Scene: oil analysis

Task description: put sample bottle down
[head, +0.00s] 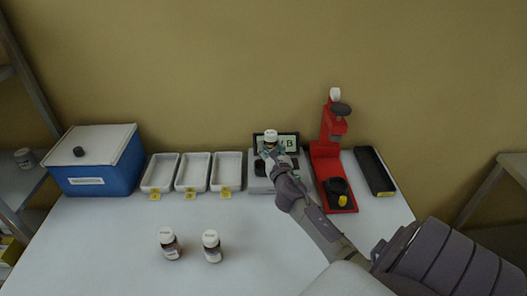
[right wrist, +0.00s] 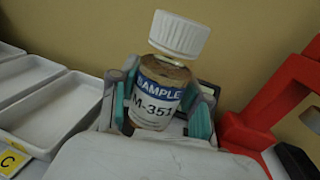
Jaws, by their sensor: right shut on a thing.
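The sample bottle (right wrist: 160,85) has a white ribbed cap and a label reading "SAMPLE" and "M-35" plus a last character that is hard to read. My right gripper (right wrist: 160,108) is shut on it, with teal fingers on both sides of its body. In the head view the white cap of the held bottle (head: 270,136) shows in front of a dark display screen, above a grey device (head: 259,185). Whether the bottle touches the device is hidden by my gripper (head: 272,154). My left gripper is not in view.
Two capped bottles (head: 169,243) (head: 212,246) stand at the front of the white table (head: 110,250). Three white trays (head: 159,172) and a blue box (head: 98,180) are to the left. A red stand (head: 327,165) and a black tray (head: 374,171) are to the right.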

